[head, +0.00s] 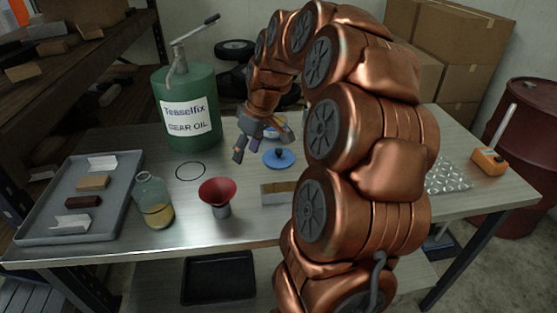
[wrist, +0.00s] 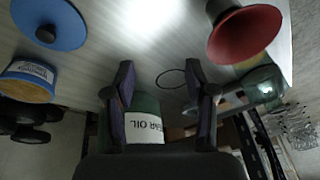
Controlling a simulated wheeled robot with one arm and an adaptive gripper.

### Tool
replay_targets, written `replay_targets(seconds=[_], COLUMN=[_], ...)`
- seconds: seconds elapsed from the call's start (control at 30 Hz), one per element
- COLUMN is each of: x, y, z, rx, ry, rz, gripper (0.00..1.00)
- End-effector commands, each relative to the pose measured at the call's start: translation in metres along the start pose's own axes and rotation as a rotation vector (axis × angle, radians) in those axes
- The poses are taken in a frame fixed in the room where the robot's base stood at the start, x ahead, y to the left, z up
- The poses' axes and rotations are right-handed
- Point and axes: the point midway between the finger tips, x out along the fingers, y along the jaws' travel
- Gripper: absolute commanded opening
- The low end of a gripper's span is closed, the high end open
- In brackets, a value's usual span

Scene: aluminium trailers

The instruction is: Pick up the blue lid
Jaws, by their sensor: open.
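The blue lid (head: 272,160) lies flat on the metal-topped table, with a dark knob at its centre. In the wrist view, the blue lid (wrist: 66,27) is at the upper left, outside the space between the fingers. My gripper (head: 259,147) is open and empty, above the table and close to the lid's left and back side in the head view. In the wrist view, both fingers of my gripper (wrist: 160,77) are spread apart with nothing between them. The exact height of the fingers over the table is hard to tell.
A green gear oil can (head: 180,140) stands behind left. A red funnel (head: 218,190), a glass bottle (head: 158,212) and a black ring (head: 190,170) are left of the lid. A small labelled tin (wrist: 32,78) stands near the lid. A grey tray (head: 60,238) lies far left.

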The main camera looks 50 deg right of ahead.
Motion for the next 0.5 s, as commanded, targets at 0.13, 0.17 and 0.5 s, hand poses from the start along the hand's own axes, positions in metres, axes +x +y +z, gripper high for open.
replay_targets(seconds=[0.13,0.17,0.5], x=[0.003,0.003,0.004], y=[0.081,0.093,0.162], z=[0.008,0.011,0.032], rx=[0.019,0.021,0.029], ry=[0.059,0.066,0.105], rz=[0.045,0.052,0.109], gripper=[0.55,0.55,0.55])
